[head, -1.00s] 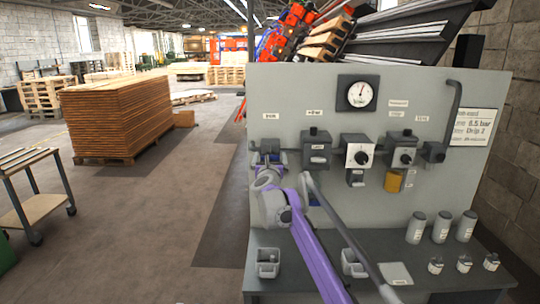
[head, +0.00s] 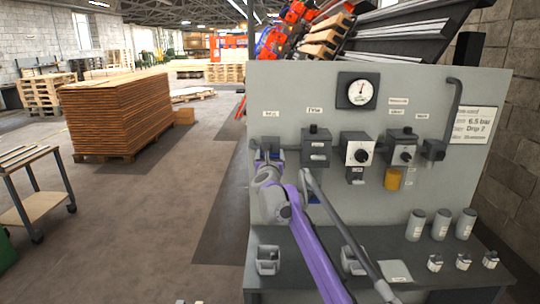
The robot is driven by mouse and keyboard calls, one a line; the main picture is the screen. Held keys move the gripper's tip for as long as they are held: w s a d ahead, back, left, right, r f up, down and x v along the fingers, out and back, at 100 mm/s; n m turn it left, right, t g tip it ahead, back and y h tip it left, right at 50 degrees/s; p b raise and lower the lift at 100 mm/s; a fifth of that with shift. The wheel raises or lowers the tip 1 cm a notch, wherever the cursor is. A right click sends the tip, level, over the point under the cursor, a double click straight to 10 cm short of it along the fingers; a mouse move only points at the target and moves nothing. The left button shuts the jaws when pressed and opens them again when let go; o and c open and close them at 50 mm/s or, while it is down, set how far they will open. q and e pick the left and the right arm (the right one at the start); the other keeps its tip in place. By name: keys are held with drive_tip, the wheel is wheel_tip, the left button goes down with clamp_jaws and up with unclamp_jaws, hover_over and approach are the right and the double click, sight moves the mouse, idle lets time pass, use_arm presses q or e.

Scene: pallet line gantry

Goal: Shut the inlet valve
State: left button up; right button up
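A grey valve block (head: 270,143) sits at the left end of the grey panel's row of fittings; I take it for the inlet valve, but its label is too small to read. My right gripper (head: 269,158), on the purple and grey arm rising from the bottom, is at the front of this block. The wrist hides the lower part of the block and the fingertips. I cannot tell whether the fingers are open or touching it. A round gauge (head: 357,91) is above, on the panel (head: 305,80). My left gripper is not in view.
The bench (head: 390,243) carries grey canisters (head: 415,225), small jars and open holders. Floor at left is clear near a trolley (head: 35,205).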

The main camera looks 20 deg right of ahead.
drive_tip(key=n+p, duration=0.1)
drive_tip(key=n, duration=0.2)
drive_tip(key=shift+a+r+n, duration=0.1)
drive_tip(key=shift+n, duration=0.3)
drive_tip(key=n+p, duration=0.1)
drive_tip(key=n, duration=0.2)
drive_tip(key=shift+n, duration=0.3)
drive_tip(key=n, duration=0.4)
drive_tip(key=shift+a+f+n, duration=0.1)
drive_tip(key=shift+f+n, duration=0.1)
drive_tip(key=shift+n, duration=0.1)
drive_tip(key=n, duration=0.6)
drive_tip(key=shift+f, duration=0.1)
drive_tip(key=o, duration=1.2)
drive_tip(key=shift+c, duration=0.2)
